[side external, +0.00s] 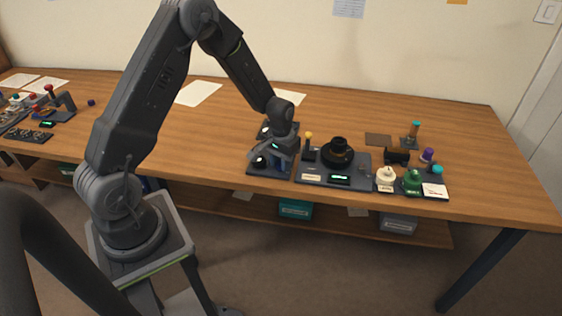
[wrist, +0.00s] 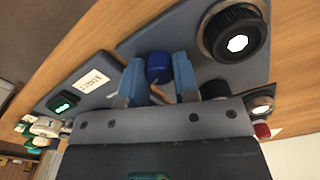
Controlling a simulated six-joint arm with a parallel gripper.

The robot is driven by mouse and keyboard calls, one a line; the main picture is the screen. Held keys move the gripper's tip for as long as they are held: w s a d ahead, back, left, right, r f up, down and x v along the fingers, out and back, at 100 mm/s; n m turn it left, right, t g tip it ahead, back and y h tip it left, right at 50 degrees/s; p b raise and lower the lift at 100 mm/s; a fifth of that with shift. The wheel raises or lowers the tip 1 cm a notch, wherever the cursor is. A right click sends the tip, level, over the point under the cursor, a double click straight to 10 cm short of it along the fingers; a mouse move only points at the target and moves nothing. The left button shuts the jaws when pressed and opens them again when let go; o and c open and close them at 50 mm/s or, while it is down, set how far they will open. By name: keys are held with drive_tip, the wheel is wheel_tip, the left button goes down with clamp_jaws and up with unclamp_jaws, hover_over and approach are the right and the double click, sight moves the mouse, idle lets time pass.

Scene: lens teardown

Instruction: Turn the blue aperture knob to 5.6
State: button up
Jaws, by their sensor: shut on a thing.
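The blue aperture knob (wrist: 158,67) shows in the wrist view on a blue-grey panel (wrist: 150,38). My gripper (wrist: 158,75) has one blue finger on each side of the knob and is shut on it. In the side view my gripper (side external: 284,150) is low over the left part of the bench equipment, and the knob is hidden there. No numbers or pointer mark around the knob can be read. A black ring with a bright white centre (wrist: 237,43) sits to the right on the same panel.
A panel with a green display (wrist: 63,105) lies left in the wrist view. In the side view a black lens (side external: 338,155), a yellow-topped post (side external: 308,148), a white knob (side external: 385,180) and a green knob (side external: 411,183) stand to the right. The table's back middle (side external: 350,110) is clear.

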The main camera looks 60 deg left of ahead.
drive_tip(key=shift+m, duration=1.1)
drive_tip(key=o, duration=0.9)
drive_tip(key=shift+r, duration=0.1)
wheel_tip(320, 180, up, 14)
drive_tip(key=shift+f, duration=0.2)
